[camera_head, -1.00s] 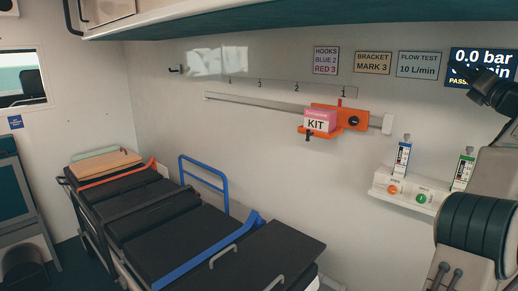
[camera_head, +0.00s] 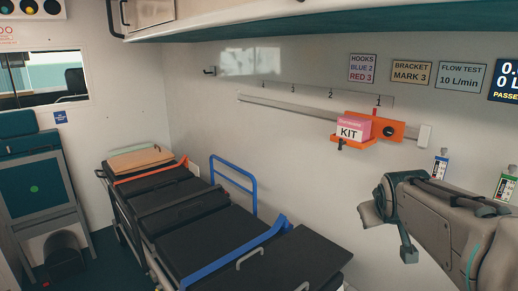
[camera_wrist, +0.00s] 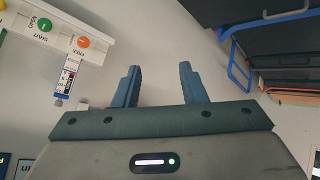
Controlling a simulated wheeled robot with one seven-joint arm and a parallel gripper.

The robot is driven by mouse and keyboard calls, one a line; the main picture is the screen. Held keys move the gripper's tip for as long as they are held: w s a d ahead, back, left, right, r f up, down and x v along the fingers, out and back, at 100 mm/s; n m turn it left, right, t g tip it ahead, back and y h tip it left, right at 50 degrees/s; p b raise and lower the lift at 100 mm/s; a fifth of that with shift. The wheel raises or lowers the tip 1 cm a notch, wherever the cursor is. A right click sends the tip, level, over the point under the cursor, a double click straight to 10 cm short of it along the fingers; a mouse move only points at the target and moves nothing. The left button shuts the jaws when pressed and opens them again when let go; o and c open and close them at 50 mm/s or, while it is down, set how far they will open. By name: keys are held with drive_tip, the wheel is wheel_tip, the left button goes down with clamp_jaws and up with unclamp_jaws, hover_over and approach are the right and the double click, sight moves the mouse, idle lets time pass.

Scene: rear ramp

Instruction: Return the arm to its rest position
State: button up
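My gripper (camera_wrist: 158,76) shows in the wrist view with its two blue-grey fingers spread wide apart and nothing between them. In the head view my arm (camera_head: 450,225) reaches in from the right edge, bent, with its end in front of the white wall below the rail. It hides most of the shelf with the flow meters. The gripper is clear of the wall fittings in the head view, though its exact distance from the wall cannot be told.
A pink KIT box (camera_head: 354,127) sits on an orange bracket (camera_head: 388,131) on the wall rail (camera_head: 290,112). A stretcher (camera_head: 215,230) with blue side rails stands below, left of my arm. An overhead cabinet (camera_head: 300,25) runs along the top. Flow meters (camera_head: 439,168) stand near my arm.

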drive_tip(key=s+a+f+g+y, duration=0.1)
drive_tip(key=s+a+f+g, duration=0.2)
drive_tip(key=s+a+f, duration=0.3)
drive_tip(key=s+a+f+m+g+y, duration=0.1)
drive_tip(key=s+a+f+g+y, duration=0.1)
drive_tip(key=s+a+f, duration=0.4)
drive_tip(key=s+a+g, duration=0.1)
drive_tip(key=s, duration=0.4)
drive_tip(key=shift+s+a+p, duration=0.15)
drive_tip(key=shift+s+p, duration=0.15)
drive_tip(key=shift+s, duration=0.1)
drive_tip(key=shift+f, duration=0.1)
